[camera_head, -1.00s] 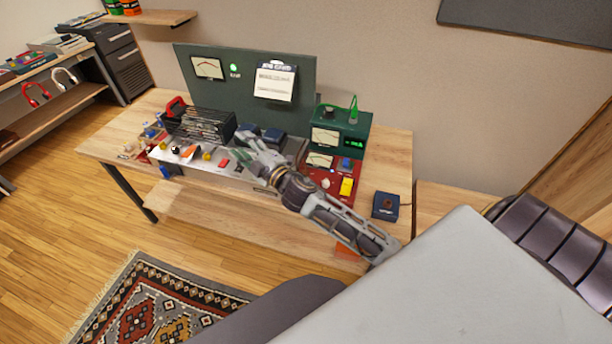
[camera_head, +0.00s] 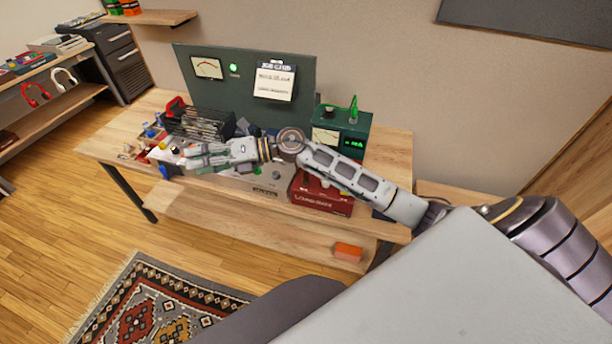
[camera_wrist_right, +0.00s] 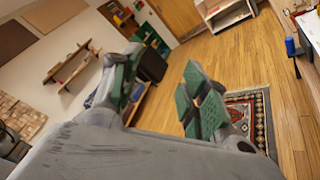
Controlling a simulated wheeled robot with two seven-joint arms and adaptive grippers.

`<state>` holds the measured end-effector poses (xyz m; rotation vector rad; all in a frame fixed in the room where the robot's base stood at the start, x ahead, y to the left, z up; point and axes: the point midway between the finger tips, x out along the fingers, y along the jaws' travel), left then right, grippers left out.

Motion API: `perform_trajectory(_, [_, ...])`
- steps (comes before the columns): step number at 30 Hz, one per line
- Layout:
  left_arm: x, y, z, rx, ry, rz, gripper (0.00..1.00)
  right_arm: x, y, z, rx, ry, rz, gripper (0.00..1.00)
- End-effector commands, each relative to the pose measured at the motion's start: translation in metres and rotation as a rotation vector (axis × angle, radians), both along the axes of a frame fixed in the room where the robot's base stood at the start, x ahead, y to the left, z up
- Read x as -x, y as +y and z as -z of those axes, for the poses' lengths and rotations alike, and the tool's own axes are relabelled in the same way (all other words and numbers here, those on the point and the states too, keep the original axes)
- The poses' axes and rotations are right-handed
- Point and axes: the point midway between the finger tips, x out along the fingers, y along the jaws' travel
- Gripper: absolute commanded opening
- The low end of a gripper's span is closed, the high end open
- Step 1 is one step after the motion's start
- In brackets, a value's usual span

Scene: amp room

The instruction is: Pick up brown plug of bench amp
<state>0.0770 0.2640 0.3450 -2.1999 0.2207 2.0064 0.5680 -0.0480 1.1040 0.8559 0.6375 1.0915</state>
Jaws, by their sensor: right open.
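A low pale grey unit (camera_head: 262,188), which seems to be the bench amp, sits at the front of the workbench (camera_head: 110,140). My right arm and gripper cover most of its top. I cannot pick out a brown plug. My right gripper (camera_head: 187,156) points left over the amp's left part, its fingers open with nothing seen between them. In the right wrist view the two green-padded fingers (camera_wrist_right: 160,90) are apart and empty, facing the room and floor, with no plug in sight. My left gripper is not in view.
Behind the gripper stand a black rack (camera_head: 208,123) and a dark green back panel (camera_head: 247,105). A green meter box (camera_head: 353,135) and a red unit (camera_head: 318,198) stand to the right. An orange block (camera_head: 348,252) lies on the lower shelf.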

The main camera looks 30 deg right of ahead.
Motion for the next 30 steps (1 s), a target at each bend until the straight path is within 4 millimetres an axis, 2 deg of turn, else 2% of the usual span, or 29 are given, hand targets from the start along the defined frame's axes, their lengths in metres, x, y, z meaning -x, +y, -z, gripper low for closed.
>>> perform_trajectory(8, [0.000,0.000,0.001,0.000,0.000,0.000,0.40,0.010,-0.018,0.034,0.333,-0.083,-0.160,0.45])
perform_trajectory(14, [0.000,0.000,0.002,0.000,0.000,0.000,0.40,0.013,-0.051,0.060,0.580,-0.104,-0.252,0.45])
perform_trajectory(22, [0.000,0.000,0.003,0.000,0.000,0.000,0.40,0.010,-0.117,0.084,0.918,-0.081,-0.342,0.45])
perform_trajectory(30, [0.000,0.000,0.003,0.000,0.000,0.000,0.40,0.007,-0.203,0.086,1.248,0.008,-0.388,0.45])
